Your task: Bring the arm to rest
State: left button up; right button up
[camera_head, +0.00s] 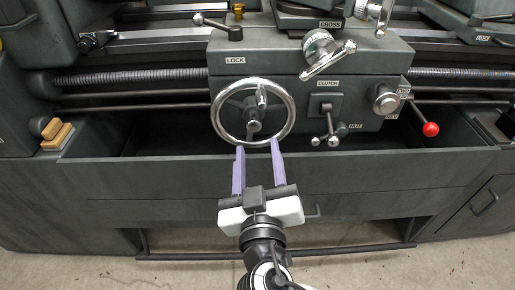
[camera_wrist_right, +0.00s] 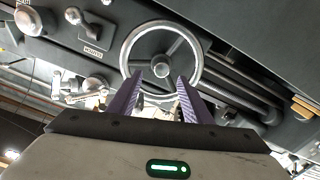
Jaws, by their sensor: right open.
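My right gripper (camera_head: 257,168) is in front of the lathe's apron, with two purple fingers spread apart and nothing between them. In the head view its fingertips overlap the lower rim of the chrome handwheel (camera_head: 217,125); I cannot tell whether they touch it. In the right wrist view the fingers of the right gripper (camera_wrist_right: 157,95) point towards the same handwheel (camera_wrist_right: 127,48), one on each side of its lower middle. My left gripper is not in view.
A red-knobbed lever (camera_head: 430,129) sticks out at the right. The clutch lever (camera_head: 327,108) and a cross-slide crank (camera_head: 328,58) are near the handwheel. A dark tray wall (camera_head: 380,172) runs below the apron. The floor (camera_head: 400,265) in front is clear.

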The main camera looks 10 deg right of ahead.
dwell(0.3)
jog(key=s+d+f+n+g+y, duration=0.1)
jog(key=s+f+g+y, duration=0.15)
jog(key=f, duration=0.65)
jog(key=s+d+f+n+g+y, duration=0.15)
jog(key=f+g, duration=0.25)
jog(key=f, duration=0.6)
jog(key=s+d+f+m+g+y, duration=0.25)
jog(key=s+f, duration=0.55)
jog(key=s, duration=0.5)
pick_arm(q)
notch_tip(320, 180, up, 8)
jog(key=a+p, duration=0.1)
jog(key=p, duration=1.2)
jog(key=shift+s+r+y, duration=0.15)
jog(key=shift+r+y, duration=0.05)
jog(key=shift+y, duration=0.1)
pick_arm(e)
notch_tip(320, 180, up, 9)
jog(key=n, duration=0.1)
jog(key=shift+w+d, duration=0.2)
jog(key=shift+d, duration=0.25)
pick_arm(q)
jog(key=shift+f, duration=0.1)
pick_arm(e)
jog(key=shift+f+h, duration=0.2)
jog(key=shift+h, duration=0.05)
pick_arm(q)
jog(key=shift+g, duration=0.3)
